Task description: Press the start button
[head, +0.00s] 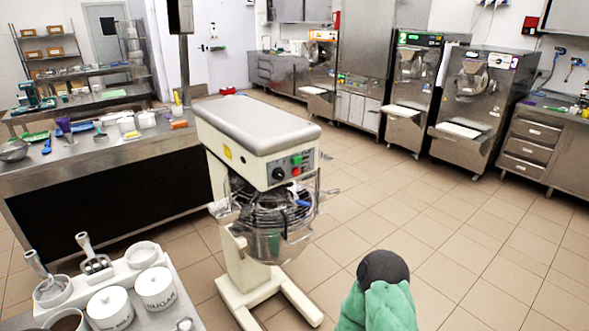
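A floor-standing mixer (245,130) with a cream body stands in the middle of the head view. Its front panel carries a green button (297,160), a red button (295,171) below it and a black knob (278,173) to the left. No label on the buttons is readable. Several batch freezers stand along the back right, with control panels on top, such as the green-lit panel (419,39) and the panel (499,61) of the freezer to its right. These panels' buttons are too small to tell apart.
A steel counter (100,160) with bowls and utensils stands at the left. A small table with white jars (156,287) and scoops is at the lower left, close to the mixer's base. The tiled floor (400,200) right of the mixer is clear towards the freezers.

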